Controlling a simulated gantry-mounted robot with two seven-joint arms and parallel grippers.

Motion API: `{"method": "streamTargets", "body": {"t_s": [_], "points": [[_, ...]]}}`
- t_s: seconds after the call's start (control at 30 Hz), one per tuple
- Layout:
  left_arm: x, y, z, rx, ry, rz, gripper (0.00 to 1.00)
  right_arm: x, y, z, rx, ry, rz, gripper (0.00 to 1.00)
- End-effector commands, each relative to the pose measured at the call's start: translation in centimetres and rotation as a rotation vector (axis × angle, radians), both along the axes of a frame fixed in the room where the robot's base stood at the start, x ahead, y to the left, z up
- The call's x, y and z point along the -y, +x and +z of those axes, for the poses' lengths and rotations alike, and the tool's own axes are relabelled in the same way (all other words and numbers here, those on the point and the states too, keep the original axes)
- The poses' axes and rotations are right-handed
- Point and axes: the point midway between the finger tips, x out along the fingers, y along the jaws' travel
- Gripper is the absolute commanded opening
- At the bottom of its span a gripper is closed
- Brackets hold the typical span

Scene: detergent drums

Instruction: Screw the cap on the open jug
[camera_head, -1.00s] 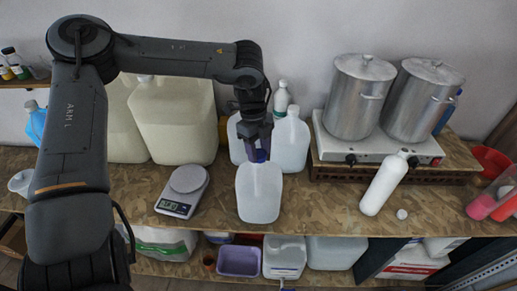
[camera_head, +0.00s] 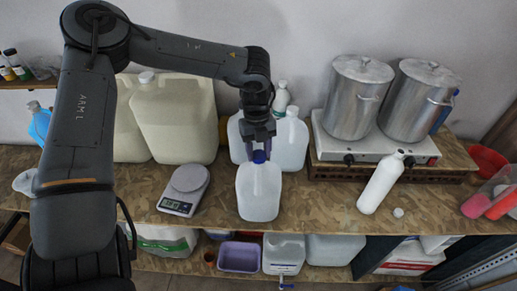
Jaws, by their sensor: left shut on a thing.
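The jug (camera_head: 258,193) is translucent white and stands upright near the front edge of the workbench. My left gripper points down and is shut on the cap. The fingers partly hide the cap, and I cannot tell how far it sits on the thread. My right gripper is not in view.
A kitchen scale (camera_head: 185,190) stands left of the jug. Other jugs (camera_head: 291,141) stand close behind it. A white bottle (camera_head: 381,183) and a small white cap (camera_head: 398,212) are to the right. Bare bench (camera_head: 325,205) lies between jug and bottle.

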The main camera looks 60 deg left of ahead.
Motion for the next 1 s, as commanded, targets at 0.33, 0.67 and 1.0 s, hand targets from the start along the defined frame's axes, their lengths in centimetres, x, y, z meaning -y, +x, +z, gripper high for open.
{"method": "streamTargets", "body": {"t_s": [0.33, 0.67, 1.0], "points": [[-0.1, 0.0, 0.0, -0.004, 0.005, -0.106, 0.12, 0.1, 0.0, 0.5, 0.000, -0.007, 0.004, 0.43], [-0.1, 0.0, -0.2, -0.003, 0.004, -0.468, 0.12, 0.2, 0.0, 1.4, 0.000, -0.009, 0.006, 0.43], [-0.1, 0.1, -0.2, -0.001, 0.002, -0.498, 0.12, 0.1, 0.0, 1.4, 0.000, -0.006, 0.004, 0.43]]}}
